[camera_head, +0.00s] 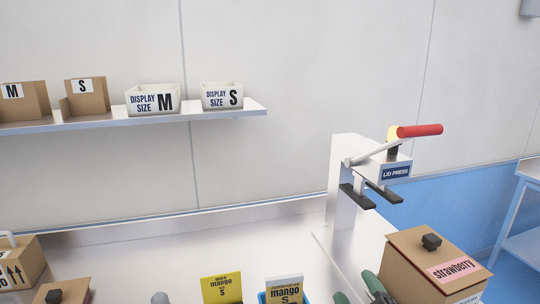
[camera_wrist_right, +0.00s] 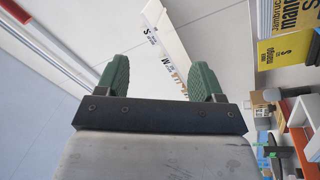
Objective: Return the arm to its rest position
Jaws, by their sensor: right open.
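My right gripper (camera_head: 358,291) shows at the bottom edge of the head view, just left of the strawberry box. Only its green fingertips show there. In the right wrist view my right gripper (camera_wrist_right: 160,78) has its two green fingers spread apart with nothing held between them. My left gripper is not in view.
The strawberry box (camera_head: 425,275) stands close to my right gripper. The white lid press (camera_head: 345,170) with a red handle stands behind. A yellow mango pack (camera_head: 221,288) and a white mango pack (camera_head: 285,290) stand to the left. The wall shelf (camera_head: 130,118) holds boxes.

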